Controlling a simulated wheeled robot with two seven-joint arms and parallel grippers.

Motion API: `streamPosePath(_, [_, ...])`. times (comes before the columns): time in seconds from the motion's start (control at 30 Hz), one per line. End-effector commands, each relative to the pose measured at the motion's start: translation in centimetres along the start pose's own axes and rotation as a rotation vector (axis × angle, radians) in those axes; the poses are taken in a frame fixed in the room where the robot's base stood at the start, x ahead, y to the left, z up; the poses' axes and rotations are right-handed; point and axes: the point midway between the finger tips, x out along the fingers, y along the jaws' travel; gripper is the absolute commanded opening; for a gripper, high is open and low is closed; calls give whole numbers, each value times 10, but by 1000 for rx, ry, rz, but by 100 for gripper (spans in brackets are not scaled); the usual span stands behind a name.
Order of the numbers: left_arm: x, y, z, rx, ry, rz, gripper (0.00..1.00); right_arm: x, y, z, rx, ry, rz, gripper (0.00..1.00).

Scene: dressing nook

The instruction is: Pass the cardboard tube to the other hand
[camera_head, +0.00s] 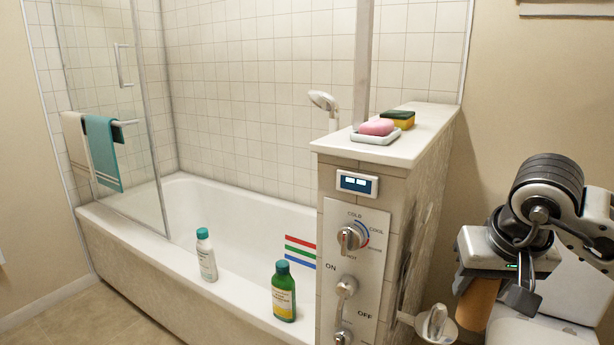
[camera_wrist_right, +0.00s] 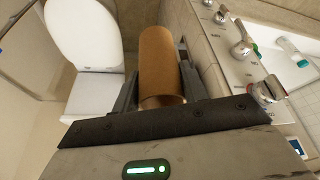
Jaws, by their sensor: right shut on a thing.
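The brown cardboard tube (camera_wrist_right: 160,62) is held between the two fingers of my right gripper (camera_wrist_right: 158,90) in the right wrist view. In the head view, part of the tube (camera_head: 477,300) shows below my right gripper (camera_head: 500,295) at the lower right, in front of the toilet. The gripper is shut on the tube, which is clear of any surface that I can see. My left gripper is not in either view.
A tiled half wall (camera_head: 425,150) carries a pink soap (camera_head: 377,127) and a sponge (camera_head: 398,117). Control knobs (camera_head: 350,238) stick out of its front. A bathtub (camera_head: 250,225) bears two bottles on its rim. The white toilet (camera_wrist_right: 88,45) stands beside the gripper.

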Motion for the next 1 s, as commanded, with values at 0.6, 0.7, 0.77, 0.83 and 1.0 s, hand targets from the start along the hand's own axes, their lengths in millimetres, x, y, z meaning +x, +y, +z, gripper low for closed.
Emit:
streamPosePath(0.6, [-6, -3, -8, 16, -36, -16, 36, 30, -53, 99, -139, 1, -60, 22])
streamPosePath(0.7, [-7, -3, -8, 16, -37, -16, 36, 25, -60, 98, -170, 3, -73, 22])
streamPosePath(0.77, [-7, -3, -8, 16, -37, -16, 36, 19, -68, 97, -206, 4, -89, 22])
streamPosePath(0.83, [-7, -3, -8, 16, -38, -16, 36, 9, -80, 95, -266, 7, -115, 22])
streamPosePath(1.0, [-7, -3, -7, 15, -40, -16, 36, -19, -118, 92, -452, 7, -189, 22])
